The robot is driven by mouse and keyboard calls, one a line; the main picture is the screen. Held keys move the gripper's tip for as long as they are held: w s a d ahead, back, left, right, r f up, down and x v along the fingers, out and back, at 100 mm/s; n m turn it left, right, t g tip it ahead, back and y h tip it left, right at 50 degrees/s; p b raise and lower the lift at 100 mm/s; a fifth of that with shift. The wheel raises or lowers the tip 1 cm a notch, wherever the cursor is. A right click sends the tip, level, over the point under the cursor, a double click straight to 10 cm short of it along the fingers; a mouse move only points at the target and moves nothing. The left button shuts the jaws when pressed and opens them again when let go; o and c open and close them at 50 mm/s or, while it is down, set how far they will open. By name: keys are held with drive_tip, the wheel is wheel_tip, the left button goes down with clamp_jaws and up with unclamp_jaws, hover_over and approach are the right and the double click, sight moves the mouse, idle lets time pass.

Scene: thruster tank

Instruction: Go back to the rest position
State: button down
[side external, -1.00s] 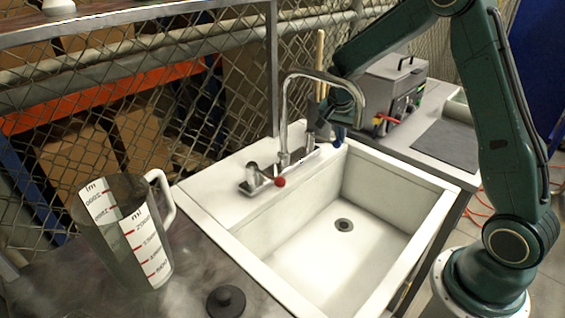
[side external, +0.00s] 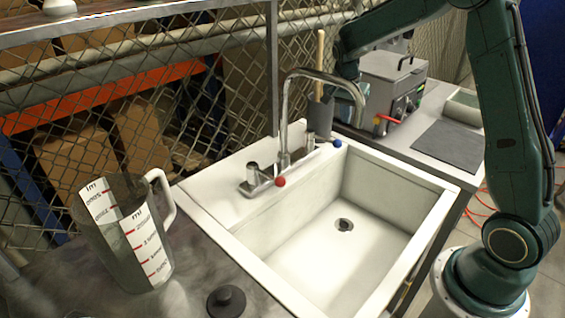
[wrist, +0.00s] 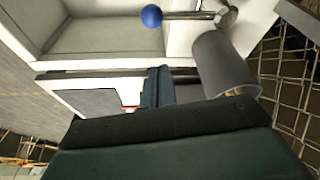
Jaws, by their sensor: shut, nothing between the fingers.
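My gripper (wrist: 158,86) is shut and empty; its narrow dark fingers show in the wrist view, beside the grey cylinder. In the side view my wrist is at the back, behind the tap's spout, and the fingertips are hidden or hard to make out. The sink (side external: 262,241) is white, with an empty basin. Its curved metal tap (side external: 284,115) has a red knob (side external: 280,181) and a blue knob (side external: 337,143). The blue knob also shows in the wrist view (wrist: 152,16), apart from my fingers.
A grey cylinder (side external: 319,117) with a wooden stick stands behind the tap. A grey box (side external: 392,75) sits on the right counter. A measuring jug (side external: 128,240) and a black stopper (side external: 226,301) are front left. A wire fence (side external: 120,80) runs behind.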

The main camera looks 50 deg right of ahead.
drive_tip(key=shift+v, duration=1.75)
drive_tip(key=s+a+r+n+t+y, duration=0.1)
drive_tip(key=s+a+r+n+t, duration=0.25)
drive_tip(key=r+n, duration=0.6)
drive_tip(key=s+a+r+n+t, duration=0.25)
drive_tip(key=a+r+n, duration=0.25)
drive_tip(key=r+n, duration=0.45)
drive_tip(key=shift+m+y, duration=0.4)
drive_tip(key=shift+y, duration=0.4)
drive_tip(key=s+a+f, duration=0.1)
drive_tip(key=s+a, duration=0.1)
drive_tip(key=s, duration=0.1)
drive_tip(key=s+a+f, duration=0.1)
drive_tip(key=s+a, duration=0.1)
drive_tip(key=s, duration=0.1)
drive_tip(key=s+a+f, duration=0.1)
drive_tip(key=s+a, duration=0.1)
drive_tip(key=s, duration=0.1)
drive_tip(key=shift+f, duration=0.4)
drive_tip(key=s+a+f+m, duration=0.1)
drive_tip(key=s+a+f, duration=0.1)
drive_tip(key=s, duration=0.4)
drive_tip(key=s+a+f+m+g+y, duration=0.1)
drive_tip(key=s+a+f+m, duration=0.1)
drive_tip(key=s+f, duration=0.2)
drive_tip(key=shift+s+a+f, duration=0.15)
drive_tip(key=shift+s, duration=0.85)
